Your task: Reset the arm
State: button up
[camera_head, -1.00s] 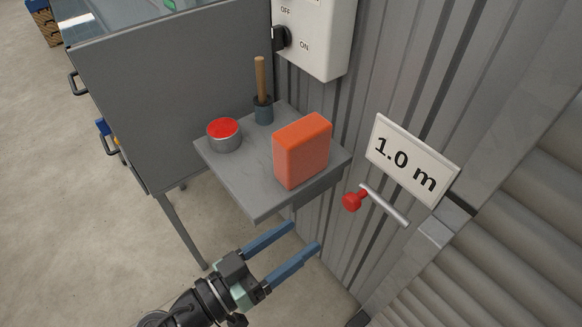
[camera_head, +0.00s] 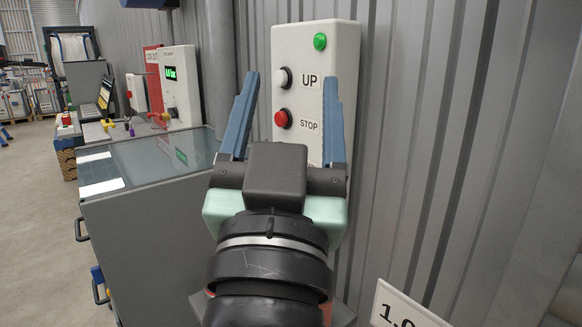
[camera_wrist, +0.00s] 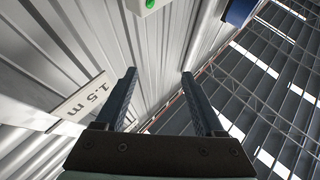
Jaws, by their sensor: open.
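My gripper (camera_head: 288,110) is raised in the middle of the head view, its two blue fingers spread apart and pointing up. Nothing is between them. It stands in front of a white control box on the corrugated wall and hides part of it. In the wrist view my gripper (camera_wrist: 160,95) is also open and empty, with the wall at left and the roof beams at right beyond it.
The control box (camera_head: 345,60) has UP and STOP buttons and a green lamp. A glass-topped grey cabinet (camera_head: 150,230) stands at left. A "1.0" sign (camera_head: 400,308) is at lower right. Open floor lies at far left.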

jog(key=s+r+n+t+y+p, duration=0.1)
jog(key=s+r+p, duration=0.2)
jog(key=r+p, duration=0.3)
jog(key=s+r+t+y+p, duration=0.1)
jog(key=r+p, duration=0.6)
jog(key=r, duration=0.7)
jog(key=shift+s+n+t, duration=0.4)
jog(key=shift+s+t, duration=0.1)
jog(key=shift+s, duration=0.75)
